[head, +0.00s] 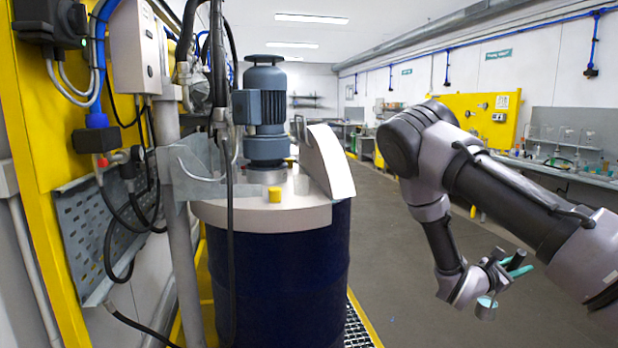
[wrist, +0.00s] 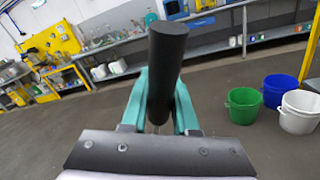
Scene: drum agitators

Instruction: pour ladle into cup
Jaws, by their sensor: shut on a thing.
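My gripper (head: 512,268) has teal fingers and is at the lower right of the head view, over the open floor. In the wrist view my gripper (wrist: 161,98) is shut on the dark round handle of the ladle (wrist: 169,55), which stands up between the fingers. I cannot pick out the cup for sure in either view; small vessels stand on the far bench.
A blue drum (head: 285,275) with a motor (head: 264,110) on its lid stands left of my arm. A bench (head: 570,172) with glassware runs along the right wall. Green (wrist: 243,104), blue (wrist: 278,91) and white (wrist: 300,112) buckets stand on the floor. The aisle is clear.

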